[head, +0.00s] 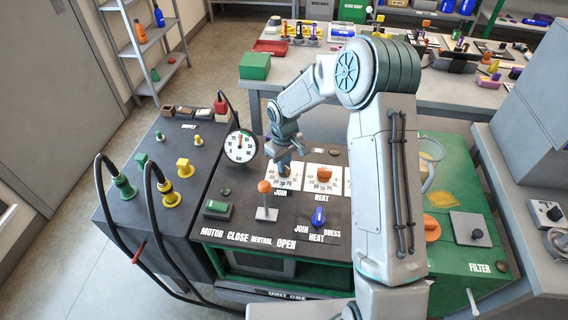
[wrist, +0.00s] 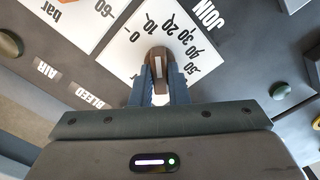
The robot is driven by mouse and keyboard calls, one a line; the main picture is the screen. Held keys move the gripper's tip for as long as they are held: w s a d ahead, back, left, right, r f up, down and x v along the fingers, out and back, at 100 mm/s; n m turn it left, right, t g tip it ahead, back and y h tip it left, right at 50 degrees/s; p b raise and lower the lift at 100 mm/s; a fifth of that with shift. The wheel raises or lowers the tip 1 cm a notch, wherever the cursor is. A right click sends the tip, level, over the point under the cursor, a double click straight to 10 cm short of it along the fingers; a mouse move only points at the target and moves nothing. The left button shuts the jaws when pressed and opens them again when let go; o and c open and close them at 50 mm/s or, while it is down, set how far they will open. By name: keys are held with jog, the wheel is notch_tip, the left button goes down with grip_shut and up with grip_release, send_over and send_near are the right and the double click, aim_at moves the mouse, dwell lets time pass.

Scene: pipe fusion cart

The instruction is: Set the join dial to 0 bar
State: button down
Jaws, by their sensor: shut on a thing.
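The join dial's white scale plate (head: 286,184) sits on the dark panel, labelled JOIN. In the wrist view the plate (wrist: 122,57) shows numbers from 0 upward in tens. Its brown knob (wrist: 158,62) has a pale line on top, pointing up in the picture, roughly between 10 and 20. My gripper (wrist: 160,88) is shut on this knob, a blue-grey finger on either side. In the head view my gripper (head: 284,168) comes down onto the dial and hides most of the knob.
The heat dial (head: 324,175) with an orange knob stands close on the right. A round gauge (head: 241,146) rises behind left. An orange-topped lever (head: 265,200) and a blue selector knob (head: 319,217) stand in front. Black hoses (head: 112,220) loop at the left.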

jog(key=n, duration=0.4)
jog(key=shift+n, duration=1.9)
jog(key=shift+w+r, duration=0.1)
jog(key=c, duration=1.4)
grip_release()
jog(key=shift+d, duration=0.2)
jog(key=shift+a, duration=0.15)
notch_tip(320, 180, up, 14)
jog(key=b, duration=0.1)
